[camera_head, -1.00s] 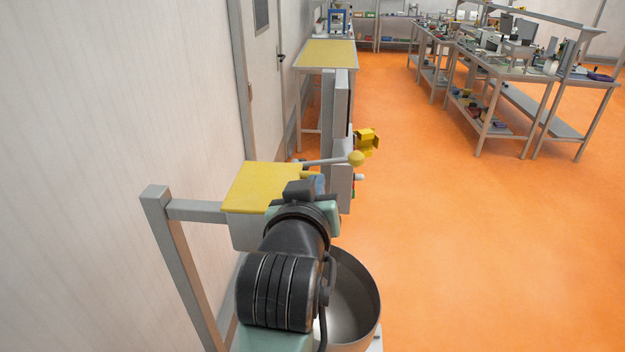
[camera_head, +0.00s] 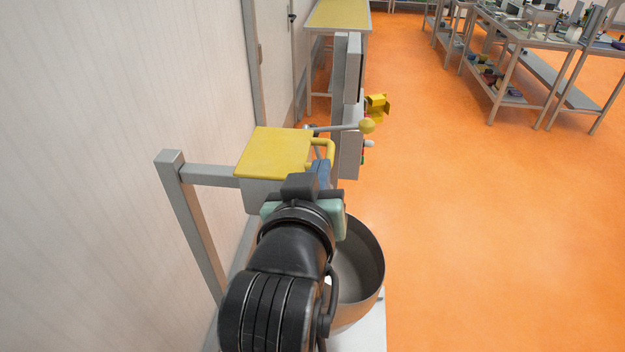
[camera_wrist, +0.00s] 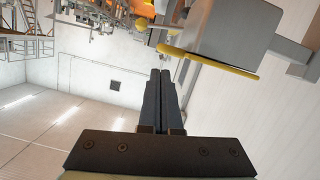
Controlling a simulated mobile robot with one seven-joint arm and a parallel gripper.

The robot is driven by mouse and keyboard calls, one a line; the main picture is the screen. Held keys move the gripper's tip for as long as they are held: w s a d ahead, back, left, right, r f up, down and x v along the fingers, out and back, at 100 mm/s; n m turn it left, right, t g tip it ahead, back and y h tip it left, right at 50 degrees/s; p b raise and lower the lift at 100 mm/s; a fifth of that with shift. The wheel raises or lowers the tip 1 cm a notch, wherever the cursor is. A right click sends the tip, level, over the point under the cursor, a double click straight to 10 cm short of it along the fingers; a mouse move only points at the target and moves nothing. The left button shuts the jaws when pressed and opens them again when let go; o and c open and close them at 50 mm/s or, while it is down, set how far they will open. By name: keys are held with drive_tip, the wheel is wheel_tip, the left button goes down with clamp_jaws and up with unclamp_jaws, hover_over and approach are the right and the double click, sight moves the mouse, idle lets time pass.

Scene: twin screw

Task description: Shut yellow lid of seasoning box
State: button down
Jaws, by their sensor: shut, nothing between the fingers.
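The seasoning box (camera_head: 262,195) is a grey box with a flat yellow lid (camera_head: 272,152) on top. The lid lies level over the box, with no clear gap between them. A yellow loop handle (camera_head: 328,148) sticks out from its right side. In the wrist view, which looks upside down, the lid's yellow edge (camera_wrist: 220,64) runs along the grey box (camera_wrist: 238,32). My gripper (camera_head: 321,166) is just right of the box, near the handle. In the wrist view its fingers (camera_wrist: 160,72) are together and empty, apart from the lid. The box's near right corner is hidden by my wrist.
A steel bowl (camera_head: 362,265) stands below right of my wrist. A lever with a yellow knob (camera_head: 367,125) projects beyond the box. A grey post (camera_head: 195,230) and the wall are on the left. Open orange floor lies to the right.

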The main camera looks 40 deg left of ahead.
drive_tip(key=p+v, duration=0.6)
drive_tip(key=p, duration=0.1)
drive_tip(key=shift+s, duration=0.2)
drive_tip(key=w+d+r+m+t+h+b, duration=0.1)
drive_tip(key=w+d+r+t+b, duration=0.15)
drive_tip(key=r, duration=0.25)
drive_tip(key=w+d+r+m+t+b, duration=0.1)
drive_tip(key=d+r+m+t+b, duration=0.15)
drive_tip(key=d+r, duration=0.2)
drive_tip(key=w+d+r+m+t+h+b, duration=0.1)
drive_tip(key=w+d+r+t+b, duration=0.15)
drive_tip(key=r, duration=0.35)
drive_tip(key=s+d+r+m+t+h+b, duration=0.3)
drive_tip(key=s+d+r+t+h, duration=0.1)
drive_tip(key=d+r, duration=0.6)
drive_tip(key=shift+s+d+r+t+h, duration=0.15)
drive_tip(key=shift+s+r+t+h, duration=0.25)
drive_tip(key=shift+s+r+t, duration=0.6)
